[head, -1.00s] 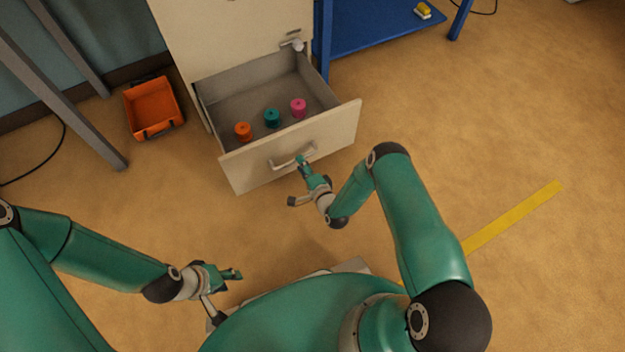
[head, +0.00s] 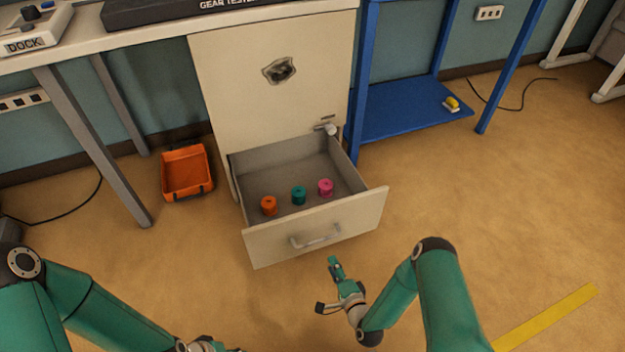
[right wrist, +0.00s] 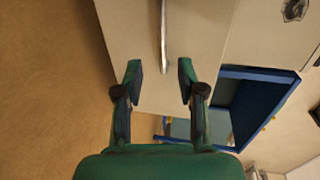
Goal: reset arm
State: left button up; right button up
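My right gripper (head: 330,287) is open and empty, in front of the open drawer (head: 255,247). In the head view it is just below the drawer's handle (head: 316,238) and apart from it. In the right wrist view the two fingers of the right gripper (right wrist: 159,75) stand apart, with the handle (right wrist: 164,35) beyond the gap between them. My left gripper (head: 205,346) is at the bottom edge of the head view, mostly cut off, so its fingers cannot be judged.
The drawer holds an orange spool (head: 269,206), a teal spool (head: 299,196) and a pink spool (head: 326,187). An orange bin (head: 187,173) is on the floor at left, near a grey table leg (head: 95,148). A blue shelf (head: 405,108) stands right of the cabinet.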

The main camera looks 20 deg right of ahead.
jog(key=w+a+r+n+g+y, duration=0.1)
jog(key=w+a+r+n, duration=0.15)
jog(key=r, duration=0.45)
jog(key=w+a+r+n+g+y, duration=0.1)
jog(key=w+a+r+n+g, duration=0.15)
jog(key=r, duration=0.35)
jog(key=s+a+f+n+g, duration=0.15)
jog(key=s+n+g, duration=0.35)
jog(key=s, duration=0.7)
jog(key=s+a+f+n+g, duration=0.1)
jog(key=s+f+n+g, duration=0.4)
jog(key=s, duration=0.8)
notch_tip(320, 180, up, 36)
jog(key=g+p, duration=0.1)
jog(key=p, duration=3.2)
jog(key=shift+d, duration=0.15)
jog(key=shift+s+f+g, duration=0.1)
jog(key=shift+g, duration=0.15)
